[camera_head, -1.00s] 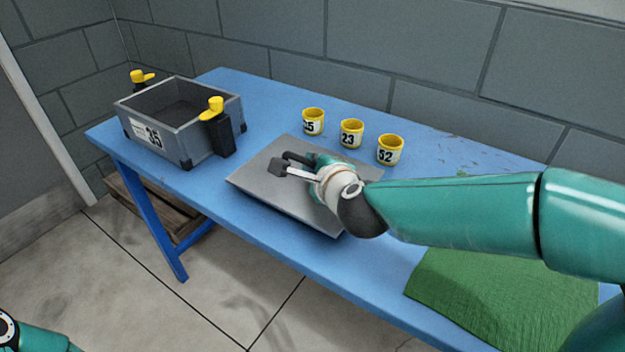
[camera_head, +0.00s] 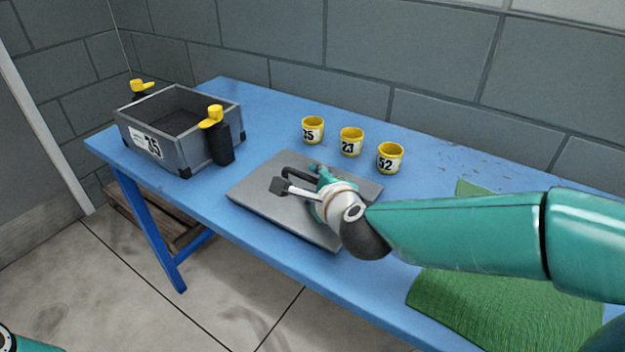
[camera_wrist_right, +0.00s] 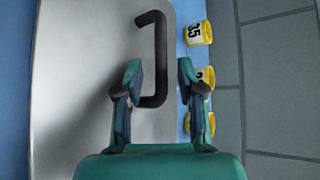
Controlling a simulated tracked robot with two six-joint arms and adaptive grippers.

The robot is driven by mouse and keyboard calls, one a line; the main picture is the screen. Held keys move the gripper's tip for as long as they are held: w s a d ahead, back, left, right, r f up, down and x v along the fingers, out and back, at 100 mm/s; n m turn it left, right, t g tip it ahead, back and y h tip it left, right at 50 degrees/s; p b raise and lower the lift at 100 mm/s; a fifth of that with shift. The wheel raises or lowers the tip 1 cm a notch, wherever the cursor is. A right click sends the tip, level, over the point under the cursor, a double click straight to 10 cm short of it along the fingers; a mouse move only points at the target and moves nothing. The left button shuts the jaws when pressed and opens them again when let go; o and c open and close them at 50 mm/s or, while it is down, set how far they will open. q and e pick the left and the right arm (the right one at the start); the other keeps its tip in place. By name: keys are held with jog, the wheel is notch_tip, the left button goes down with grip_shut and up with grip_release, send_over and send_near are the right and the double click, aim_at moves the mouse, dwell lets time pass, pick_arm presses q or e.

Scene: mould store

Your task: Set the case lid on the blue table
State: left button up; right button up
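The case lid (camera_head: 255,200) is a flat grey plate with a black bar handle (camera_head: 299,175). It lies on the blue table (camera_head: 262,95) near its front edge. In the right wrist view the lid (camera_wrist_right: 80,90) fills the left side and its handle (camera_wrist_right: 160,50) runs up the middle. My right gripper (camera_head: 302,182) is over the lid at the handle. In the right wrist view its fingers (camera_wrist_right: 160,72) stand apart, with the handle's near end between them and gaps on both sides. Only a piece of my left arm shows at the lower left.
A grey open case (camera_head: 185,135) marked 35, with black and yellow latches, stands left of the lid. Three yellow numbered cups (camera_head: 351,142) stand behind the lid, close to the wall. A green cloth (camera_head: 465,310) lies at the right. Bare table shows between case and cups.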

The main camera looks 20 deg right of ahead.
jog(key=p+v, duration=0.1)
jog(key=v, duration=0.3)
jog(key=p+v, duration=0.2)
jog(key=v, duration=0.3)
jog(key=shift+s+r, duration=0.2)
jog(key=shift+r, duration=0.15)
jog(key=shift+s+r, duration=0.15)
jog(key=shift+s, duration=0.55)
